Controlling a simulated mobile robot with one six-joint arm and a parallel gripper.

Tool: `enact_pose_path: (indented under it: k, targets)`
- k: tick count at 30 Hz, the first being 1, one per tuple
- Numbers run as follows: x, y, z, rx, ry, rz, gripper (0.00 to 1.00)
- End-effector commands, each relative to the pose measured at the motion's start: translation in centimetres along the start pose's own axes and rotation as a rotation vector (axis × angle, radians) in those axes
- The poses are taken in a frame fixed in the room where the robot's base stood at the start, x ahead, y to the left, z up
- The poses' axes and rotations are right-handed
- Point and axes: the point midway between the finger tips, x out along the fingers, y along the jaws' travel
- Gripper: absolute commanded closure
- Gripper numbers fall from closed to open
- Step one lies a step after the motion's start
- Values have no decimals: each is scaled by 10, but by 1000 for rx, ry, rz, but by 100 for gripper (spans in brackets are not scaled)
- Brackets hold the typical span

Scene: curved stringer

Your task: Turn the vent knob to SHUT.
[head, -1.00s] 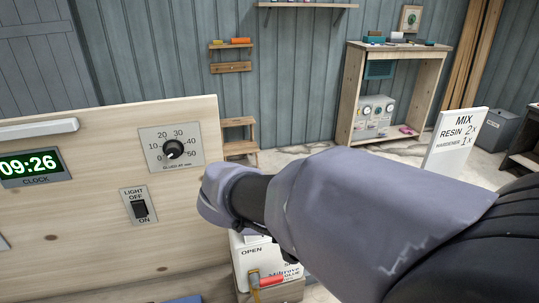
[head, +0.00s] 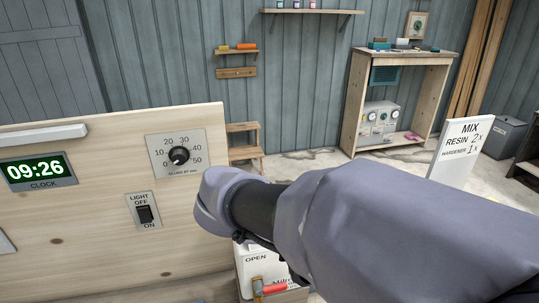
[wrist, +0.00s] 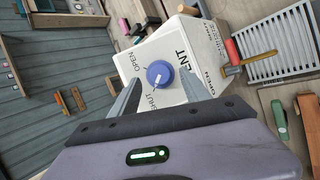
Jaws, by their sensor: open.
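The blue vent knob (wrist: 159,74) sits on the face of a white box (wrist: 205,45) in the wrist view. The face is lettered OPEN and SHUT beside the knob, with part of a larger word at its right. A white mark shows on the knob's lower part; its exact aim is hard to tell. My gripper (wrist: 160,77) is open, with one finger on each side of the knob; contact cannot be told. In the head view, part of the white box (head: 256,262) with an OPEN label shows low in the middle; my arm hides the knob and fingers.
A wooden panel (head: 90,225) on the left carries a clock (head: 38,171), a dial (head: 178,155) and a light switch (head: 144,214). A MIX sign (head: 460,150) stands right.

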Motion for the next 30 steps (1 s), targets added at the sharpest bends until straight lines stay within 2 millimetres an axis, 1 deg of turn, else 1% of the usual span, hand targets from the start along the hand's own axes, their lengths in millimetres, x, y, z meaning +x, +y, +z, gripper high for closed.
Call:
enact_pose_path:
  k: [1,9,12,15,19,27,29,30]
  targets:
    - [-16,4,0,-1,4,4,45]
    - [-104,4,-1,-3,6,4,45]
    - [-127,2,0,-2,4,2,45]
    - [-142,2,0,-3,3,2,45]
    - [-150,1,0,-2,2,1,45]
    - [-148,-1,1,6,1,-3,45]
    - [-138,-12,12,69,-2,-31,45]
    - [-125,-28,27,164,-5,-71,45]
